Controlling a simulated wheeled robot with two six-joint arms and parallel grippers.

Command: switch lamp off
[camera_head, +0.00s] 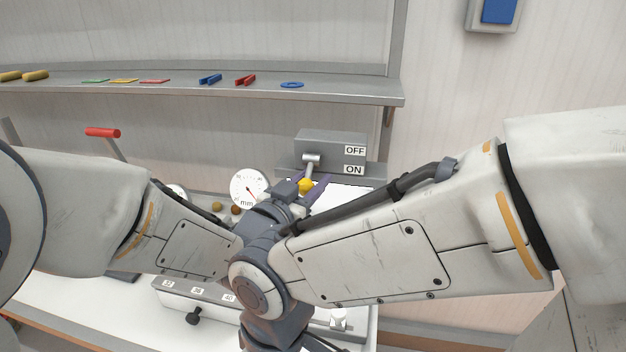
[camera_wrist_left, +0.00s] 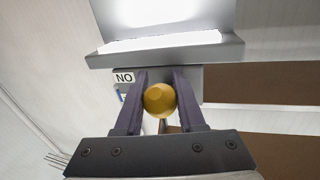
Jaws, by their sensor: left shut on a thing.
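A grey switch box (camera_head: 325,143) with an OFF label (camera_head: 355,151) above an ON label (camera_head: 354,170) is fixed below the shelf. Its metal lever (camera_head: 311,162) points down toward the ON side and ends in a yellow ball knob (camera_head: 305,185). My left gripper (camera_head: 306,189) is at the knob. In the left wrist view the two purple fingers (camera_wrist_left: 160,103) are shut on the yellow ball (camera_wrist_left: 160,100), one on each side. A bright white lit panel (camera_wrist_left: 160,41) shows there beyond the fingers. My right gripper is not in view.
A metal shelf (camera_head: 190,92) above carries several small coloured parts. A white dial gauge (camera_head: 249,188) stands left of my gripper. A red-handled lever (camera_head: 103,132) is farther left. A white box with numbered labels (camera_head: 198,292) lies below my arms.

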